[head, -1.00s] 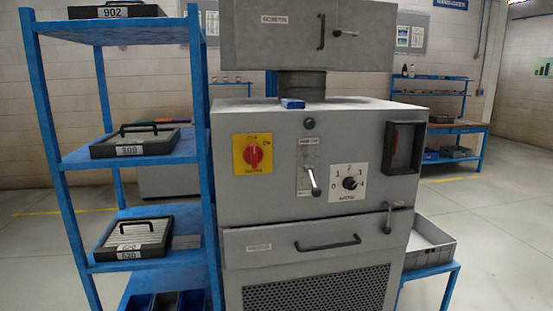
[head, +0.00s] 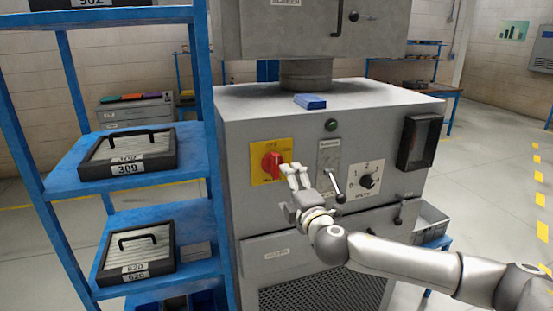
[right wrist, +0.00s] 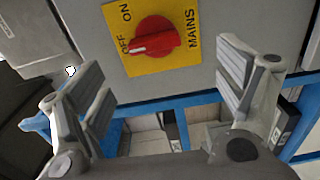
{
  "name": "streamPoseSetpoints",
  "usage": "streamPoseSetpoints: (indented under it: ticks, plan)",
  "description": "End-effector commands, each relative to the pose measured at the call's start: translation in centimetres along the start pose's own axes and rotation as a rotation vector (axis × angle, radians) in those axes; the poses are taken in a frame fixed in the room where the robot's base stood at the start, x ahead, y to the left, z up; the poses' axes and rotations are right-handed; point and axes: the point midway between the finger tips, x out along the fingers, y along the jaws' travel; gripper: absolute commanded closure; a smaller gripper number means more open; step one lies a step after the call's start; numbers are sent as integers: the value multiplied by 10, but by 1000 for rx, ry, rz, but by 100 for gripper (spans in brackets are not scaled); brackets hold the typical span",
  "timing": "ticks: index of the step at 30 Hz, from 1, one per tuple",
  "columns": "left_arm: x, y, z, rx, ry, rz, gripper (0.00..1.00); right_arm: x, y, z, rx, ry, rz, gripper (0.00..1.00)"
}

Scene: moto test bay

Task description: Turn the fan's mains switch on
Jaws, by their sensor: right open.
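The mains switch is a red rotary knob (head: 271,163) on a yellow plate (head: 257,152), on the front of the grey fan cabinet (head: 237,205). In the right wrist view the knob (right wrist: 152,38) has a white pointer mark aimed at the OFF label, with ON further along the plate (right wrist: 141,68). My right gripper (head: 293,170) is open and empty, just in front and to the right of the knob. In the right wrist view its fingers stand apart on either side, with the knob beyond them. Contact is not visible. My left gripper is out of view.
A lever (head: 338,190) and a numbered selector (head: 367,181) sit right of the mains switch. A blue shelf rack (head: 62,178) with numbered cases stands close on the left. A blue block (head: 310,101) lies on the cabinet top.

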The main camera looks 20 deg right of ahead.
Motion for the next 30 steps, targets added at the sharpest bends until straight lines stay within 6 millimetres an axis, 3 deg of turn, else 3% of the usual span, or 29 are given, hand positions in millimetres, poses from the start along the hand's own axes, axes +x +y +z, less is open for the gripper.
streamPoseSetpoints:
  ticks: [5,21,30]
  plan:
    - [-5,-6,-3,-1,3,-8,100,4,12,-1,-14,3,16,12]
    - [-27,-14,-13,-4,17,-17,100,79,13,-2,-13,3,15,12]
    - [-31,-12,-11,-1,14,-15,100,102,11,-2,-13,3,15,12]
